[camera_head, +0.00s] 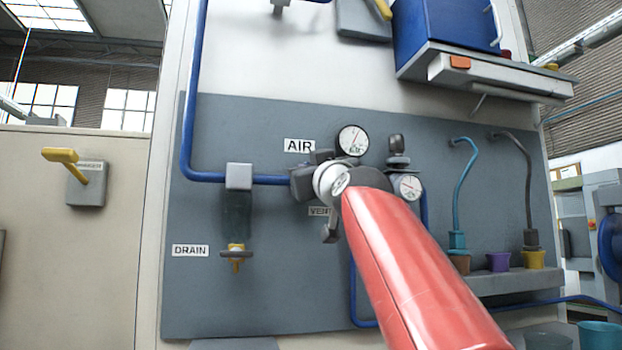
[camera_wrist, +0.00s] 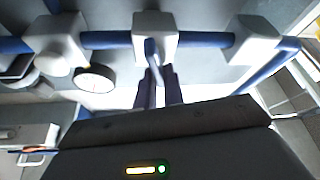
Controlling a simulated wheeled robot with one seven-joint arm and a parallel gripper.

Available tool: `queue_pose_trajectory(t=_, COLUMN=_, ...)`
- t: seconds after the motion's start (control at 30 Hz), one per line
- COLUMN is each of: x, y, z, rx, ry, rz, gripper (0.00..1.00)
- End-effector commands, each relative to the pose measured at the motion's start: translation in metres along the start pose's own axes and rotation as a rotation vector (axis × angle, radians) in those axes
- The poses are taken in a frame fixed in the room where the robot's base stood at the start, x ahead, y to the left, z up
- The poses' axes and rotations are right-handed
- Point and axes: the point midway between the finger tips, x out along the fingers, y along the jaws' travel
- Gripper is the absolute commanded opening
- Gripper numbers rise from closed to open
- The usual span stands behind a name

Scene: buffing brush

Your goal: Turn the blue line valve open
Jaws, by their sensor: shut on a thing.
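The blue line (camera_head: 187,110) comes down the wall and runs right along the grey panel, behind my arm. In the wrist view the blue pipe (camera_wrist: 108,40) crosses the top, with a pale valve block (camera_wrist: 155,22) in its middle. A small grey-blue lever (camera_wrist: 151,52) comes from this block and reaches between my fingers. My gripper (camera_wrist: 157,76) is shut on this lever, with a dark finger on either side. In the head view my red arm hides the valve lever and the fingertips.
A gauge (camera_head: 352,140) stands beside the AIR label (camera_head: 299,146), with a second gauge (camera_head: 409,186) close to my arm. A filter with a yellow drain knob (camera_head: 236,252) hangs left. A shelf (camera_head: 510,282) with small cups juts out at right.

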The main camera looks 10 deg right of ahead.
Motion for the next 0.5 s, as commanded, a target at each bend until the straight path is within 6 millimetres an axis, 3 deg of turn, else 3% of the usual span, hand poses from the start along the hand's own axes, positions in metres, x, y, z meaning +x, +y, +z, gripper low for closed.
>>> queue_pose_trajectory(t=0.5, x=0.0005, y=-0.0041, z=0.0013, rx=-0.451, ry=-0.002, rz=-0.188, gripper=0.0)
